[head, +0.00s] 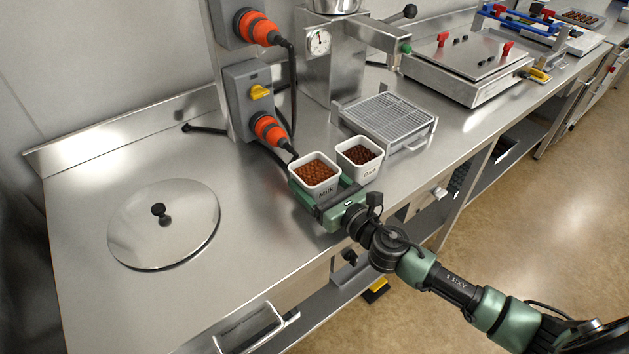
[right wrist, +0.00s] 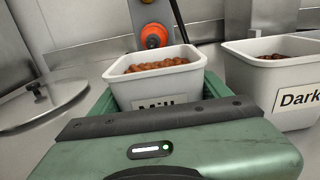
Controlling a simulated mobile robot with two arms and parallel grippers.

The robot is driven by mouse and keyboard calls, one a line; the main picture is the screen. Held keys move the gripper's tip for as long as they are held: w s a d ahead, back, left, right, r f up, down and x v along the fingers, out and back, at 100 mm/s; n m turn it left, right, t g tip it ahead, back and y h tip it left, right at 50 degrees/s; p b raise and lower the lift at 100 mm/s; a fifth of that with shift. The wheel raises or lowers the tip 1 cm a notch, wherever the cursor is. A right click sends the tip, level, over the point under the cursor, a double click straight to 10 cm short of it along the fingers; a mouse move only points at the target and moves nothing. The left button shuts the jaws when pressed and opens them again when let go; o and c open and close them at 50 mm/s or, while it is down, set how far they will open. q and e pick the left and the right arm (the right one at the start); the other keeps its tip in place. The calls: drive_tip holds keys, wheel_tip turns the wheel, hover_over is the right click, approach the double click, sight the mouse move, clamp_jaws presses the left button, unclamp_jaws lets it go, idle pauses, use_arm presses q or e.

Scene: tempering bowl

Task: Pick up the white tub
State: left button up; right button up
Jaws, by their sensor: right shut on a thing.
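Two white square tubs stand side by side near the counter's front edge. The white tub marked Milk (head: 318,188) holds reddish-brown pieces; it also shows in the right wrist view (right wrist: 160,88). The white tub marked Dark (head: 366,172) holds darker pieces and stands just to its right, also in the right wrist view (right wrist: 285,88). My right gripper (head: 323,199) is shut on the Milk tub, with a green finger along each side. The tub is upright; I cannot tell whether its base touches the counter. My left gripper is not in view.
A wire-rack tray (head: 390,120) lies behind the Dark tub. A round steel lid (head: 185,220) with a black knob lies on the left. Orange plugs (head: 268,130) and their cables hang behind the Milk tub. The counter between lid and tubs is clear.

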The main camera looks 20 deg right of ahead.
wheel_tip(320, 180, up, 20)
drive_tip(key=p, duration=0.5)
drive_tip(key=shift+f, duration=0.1)
idle(0.5)
